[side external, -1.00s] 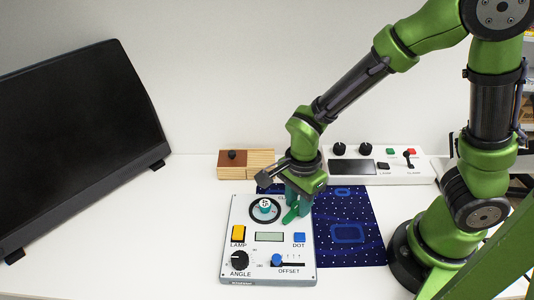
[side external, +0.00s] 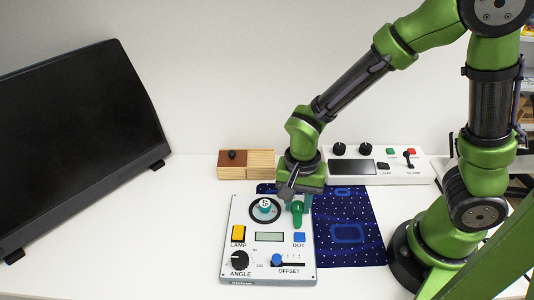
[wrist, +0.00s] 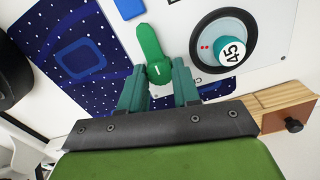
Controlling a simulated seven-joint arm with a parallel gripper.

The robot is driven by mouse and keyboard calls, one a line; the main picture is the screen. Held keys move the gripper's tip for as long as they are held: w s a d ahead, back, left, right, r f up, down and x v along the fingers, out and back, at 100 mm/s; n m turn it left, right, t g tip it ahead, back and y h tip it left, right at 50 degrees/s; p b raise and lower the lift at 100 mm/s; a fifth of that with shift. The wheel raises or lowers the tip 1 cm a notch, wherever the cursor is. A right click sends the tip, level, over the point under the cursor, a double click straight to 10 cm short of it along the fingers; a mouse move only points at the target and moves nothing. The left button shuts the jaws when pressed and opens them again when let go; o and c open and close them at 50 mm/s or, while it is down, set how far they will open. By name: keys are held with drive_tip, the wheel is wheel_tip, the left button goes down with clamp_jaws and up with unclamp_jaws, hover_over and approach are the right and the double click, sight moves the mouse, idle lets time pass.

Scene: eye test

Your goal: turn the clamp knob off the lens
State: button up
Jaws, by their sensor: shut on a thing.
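The clamp knob (side external: 298,214) is a green lever with a white mark on its round hub, at the upper right of the white panel (side external: 252,262). In the wrist view the knob (wrist: 150,42) has its hub between my two teal fingers, and its arm points up, clear of the ring. My gripper (wrist: 161,78) is shut on the clamp knob.
The panel also carries a yellow LAMP switch (side external: 238,233), a small display (side external: 269,236), a blue DOT button (side external: 299,238), an ANGLE knob (side external: 239,260) and an OFFSET slider (side external: 277,259). A wooden box (side external: 262,164) and a white control box (side external: 405,178) stand behind.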

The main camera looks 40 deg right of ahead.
sight(299, 205)
idle(0.4)
drive_tip(key=o, duration=1.1)
drive_tip(key=shift+c, duration=0.2)
wheel_tip(299, 205, up, 17)
drive_tip(key=shift+w, duration=0.15)
drive_tip(key=shift+n, duration=0.3)
drive_tip(key=s+d+r+n+t+y, duration=0.2)
drive_tip(key=s+d+r+n+t, duration=0.1)
drive_tip(key=d+n+t, duration=0.4)
drive_tip(key=shift+s+d+r, duration=0.25)
drive_tip(key=shift+s+d, duration=0.05)
drive_tip(key=shift+s, duration=0.35)
